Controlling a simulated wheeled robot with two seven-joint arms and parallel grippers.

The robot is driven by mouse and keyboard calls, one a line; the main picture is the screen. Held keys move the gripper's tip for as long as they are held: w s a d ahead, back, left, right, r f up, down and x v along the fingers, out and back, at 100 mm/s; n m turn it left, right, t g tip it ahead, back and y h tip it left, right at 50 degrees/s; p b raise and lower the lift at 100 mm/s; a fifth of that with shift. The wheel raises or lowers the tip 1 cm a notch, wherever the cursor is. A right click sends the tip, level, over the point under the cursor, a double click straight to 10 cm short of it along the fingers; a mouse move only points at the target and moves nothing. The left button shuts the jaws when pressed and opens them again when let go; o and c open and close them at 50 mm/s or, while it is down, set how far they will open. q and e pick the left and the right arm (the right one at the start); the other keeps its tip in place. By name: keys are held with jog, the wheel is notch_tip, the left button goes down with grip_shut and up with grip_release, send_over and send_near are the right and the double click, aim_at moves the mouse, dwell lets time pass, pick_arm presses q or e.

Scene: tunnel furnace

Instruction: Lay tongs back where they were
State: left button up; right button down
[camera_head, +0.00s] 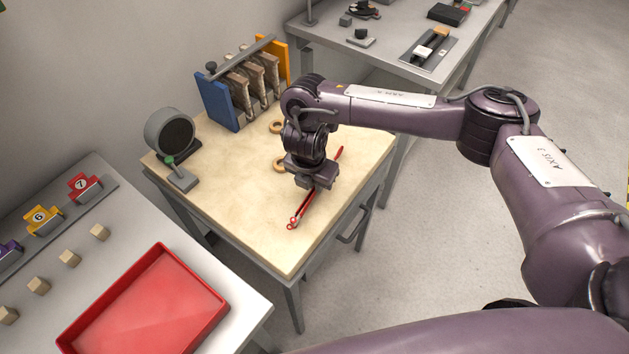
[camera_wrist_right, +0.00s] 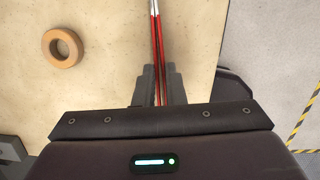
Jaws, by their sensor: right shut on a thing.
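The tongs (camera_head: 299,216) are long and thin, with red handles. In the head view they run diagonally near the right edge of the cream table top (camera_head: 240,215), partly hidden by my right gripper (camera_head: 313,186). In the right wrist view the tongs (camera_wrist_right: 157,45) run up between the fingers of my right gripper (camera_wrist_right: 159,85), which is shut on them. They are at or just above the table top; I cannot tell if they touch it. My left gripper is not in view.
Two wooden rings (camera_head: 279,163) lie near the gripper; one ring (camera_wrist_right: 62,48) shows in the wrist view. A rack of brown slabs (camera_head: 250,85) and a round dark-faced device (camera_head: 170,133) stand at the back. A red tray (camera_head: 150,305) is on the left table. The front table area is clear.

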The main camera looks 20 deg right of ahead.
jog(key=shift+f, duration=0.25)
jog(key=c, duration=1.4)
grip_release()
jog(key=shift+c, duration=0.2)
notch_tip(320, 180, up, 8)
jog(key=s+a+p, duration=0.1)
jog(key=p, duration=0.1)
jog(key=shift+f, duration=0.15)
